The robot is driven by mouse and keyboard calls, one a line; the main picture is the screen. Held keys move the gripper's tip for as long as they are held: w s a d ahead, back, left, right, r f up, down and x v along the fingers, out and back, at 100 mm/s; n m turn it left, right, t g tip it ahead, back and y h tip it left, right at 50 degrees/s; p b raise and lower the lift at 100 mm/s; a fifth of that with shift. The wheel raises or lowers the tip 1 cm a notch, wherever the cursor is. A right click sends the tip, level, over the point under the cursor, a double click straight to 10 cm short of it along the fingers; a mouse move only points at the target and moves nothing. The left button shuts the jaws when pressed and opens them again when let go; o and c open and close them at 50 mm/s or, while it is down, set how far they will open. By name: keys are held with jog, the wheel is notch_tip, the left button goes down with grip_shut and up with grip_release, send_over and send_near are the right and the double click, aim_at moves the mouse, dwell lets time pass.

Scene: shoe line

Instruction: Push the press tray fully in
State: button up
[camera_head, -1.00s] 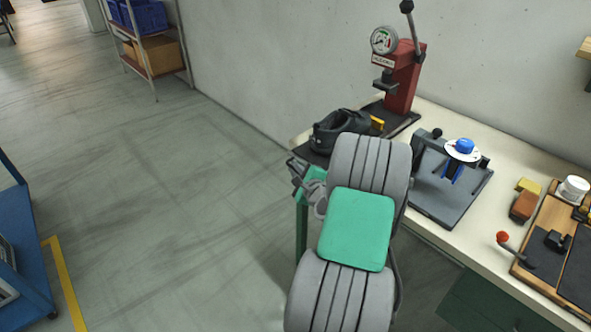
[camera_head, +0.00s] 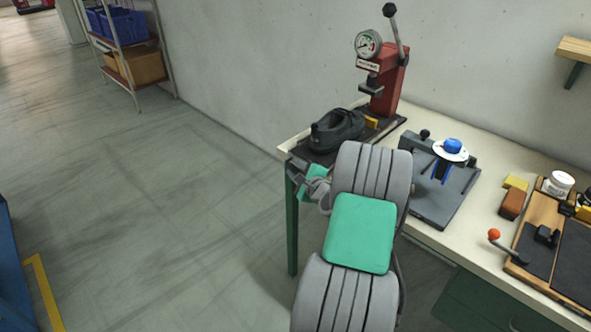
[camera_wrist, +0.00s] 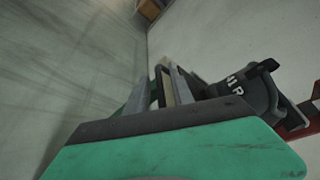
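The red press (camera_head: 385,88) with a round gauge stands at the back left of the workbench. A dark shoe (camera_head: 337,130) rests on the dark, flat press tray (camera_head: 305,154) in front of it, near the bench's left end. The shoe also shows at the right in the wrist view (camera_wrist: 245,92), marked "41 R". My gripper (camera_head: 303,168) is at the tray's outer end, partly hidden by my arm. In the wrist view its fingers (camera_wrist: 160,88) stand apart, with a pale strip showing between them. Whether they touch the tray is unclear.
A grey fixture (camera_head: 440,195) with a blue-topped post stands right of my arm. A brown block (camera_head: 512,204) and a wooden board (camera_head: 537,240) with a red-knobbed lever lie further right. The floor left of the bench is clear up to a shelf rack (camera_head: 135,75).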

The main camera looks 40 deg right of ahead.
jog(key=v, duration=0.7)
jog(key=shift+s+b, duration=0.3)
jog(key=shift+s, duration=0.1)
jog(key=shift+r, duration=0.1)
jog(key=shift+c, duration=0.2)
